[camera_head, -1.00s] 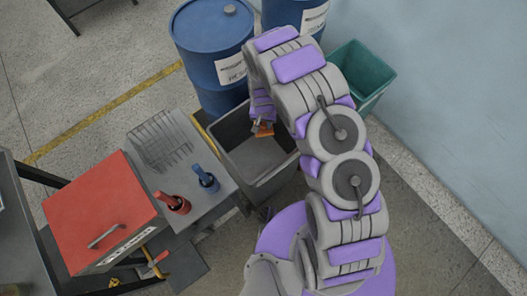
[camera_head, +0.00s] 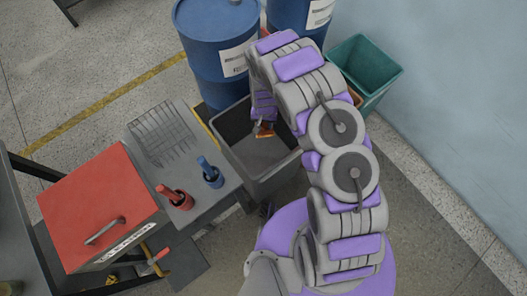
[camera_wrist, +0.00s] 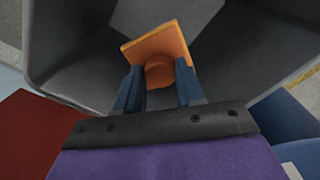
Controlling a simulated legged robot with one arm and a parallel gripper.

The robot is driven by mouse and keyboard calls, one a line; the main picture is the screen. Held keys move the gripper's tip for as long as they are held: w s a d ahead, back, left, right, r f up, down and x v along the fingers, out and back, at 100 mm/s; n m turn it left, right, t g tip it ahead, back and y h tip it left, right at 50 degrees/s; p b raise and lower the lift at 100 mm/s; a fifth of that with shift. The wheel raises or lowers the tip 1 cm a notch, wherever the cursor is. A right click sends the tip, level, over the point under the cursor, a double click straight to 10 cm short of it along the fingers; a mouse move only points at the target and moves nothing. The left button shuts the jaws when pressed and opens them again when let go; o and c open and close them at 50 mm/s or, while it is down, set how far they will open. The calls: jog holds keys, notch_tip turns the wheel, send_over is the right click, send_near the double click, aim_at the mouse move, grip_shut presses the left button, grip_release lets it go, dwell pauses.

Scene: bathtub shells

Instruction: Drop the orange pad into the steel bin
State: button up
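The orange pad (camera_head: 265,132) hangs at my gripper (camera_head: 263,126), over the open top of the grey steel bin (camera_head: 280,174). In the wrist view the pad (camera_wrist: 155,44) is a flat, tilted orange plate with a rounded knob on its near side. My gripper (camera_wrist: 159,72) has its two blue-grey fingers on either side of that knob, seemingly closed on it. The dark inner walls of the bin (camera_wrist: 60,45) surround the pad in that view. My arm hides part of the bin's right side in the head view.
Blue drums (camera_head: 215,50) stand behind the bin. A teal bin (camera_head: 372,65) is at the right by the wall.

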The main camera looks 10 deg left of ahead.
jog(key=shift+o, duration=1.4)
jog(key=shift+a, duration=0.1)
jog(key=shift+o, duration=0.8)
jog(key=shift+d, duration=0.2)
jog(key=shift+d+r, duration=0.15)
jog(key=shift+d, duration=0.25)
jog(key=r, duration=0.2)
jog(key=a+r+p, duration=0.1)
jog(key=r, duration=0.1)
jog(key=shift+w+r, duration=0.1)
jog(key=shift+r, duration=0.05)
notch_tip(320, 180, up, 13)
jog(key=p, duration=0.2)
jog(key=shift+d+p, duration=0.35)
jog(key=shift+d, duration=0.2)
